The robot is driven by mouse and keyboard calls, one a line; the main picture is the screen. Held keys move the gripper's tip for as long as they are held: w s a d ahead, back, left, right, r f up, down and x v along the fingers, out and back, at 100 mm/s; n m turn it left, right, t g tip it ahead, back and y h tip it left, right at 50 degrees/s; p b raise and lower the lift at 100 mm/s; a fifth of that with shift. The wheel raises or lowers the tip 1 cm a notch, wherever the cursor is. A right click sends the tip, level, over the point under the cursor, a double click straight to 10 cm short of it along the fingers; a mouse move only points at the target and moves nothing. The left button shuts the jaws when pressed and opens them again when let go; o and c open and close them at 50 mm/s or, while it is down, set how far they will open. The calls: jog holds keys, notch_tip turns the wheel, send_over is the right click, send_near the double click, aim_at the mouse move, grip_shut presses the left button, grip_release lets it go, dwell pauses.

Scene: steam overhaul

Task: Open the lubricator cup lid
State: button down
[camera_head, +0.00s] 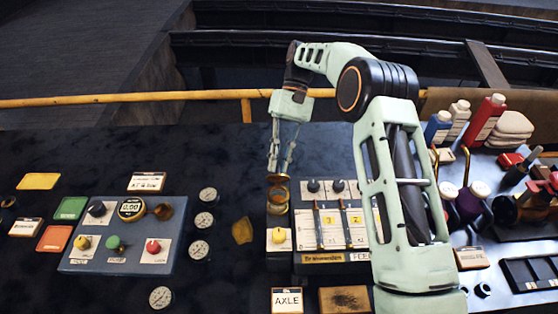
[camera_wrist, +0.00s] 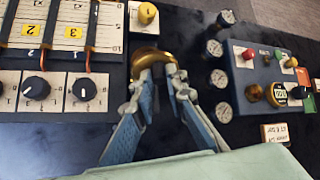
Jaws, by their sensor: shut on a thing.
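The brass lubricator cup (camera_head: 278,199) stands at the left end of the feed panel, behind a yellow knob. Its brass lid (camera_head: 278,179) shows as a small disc at the cup's top, and the cup's ring shows just below it. My gripper (camera_head: 277,170) points down from above with its fingertips at the lid. In the wrist view the fingertips (camera_wrist: 162,71) are close together at the near edge of the rounded brass lid (camera_wrist: 148,54). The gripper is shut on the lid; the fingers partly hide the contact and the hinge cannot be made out.
The feed panel with black knobs (camera_head: 313,186) and yellow-numbered gauges (camera_head: 332,229) is right of the cup. Several round dials (camera_head: 203,220) and a blue control box (camera_head: 122,238) lie left. Bottles (camera_head: 485,121) stand far right. A yellow rail (camera_head: 130,98) runs behind.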

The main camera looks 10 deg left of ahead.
jog(key=c, duration=1.9)
grip_release()
jog(key=shift+c, duration=0.2)
notch_tip(320, 180, up, 10)
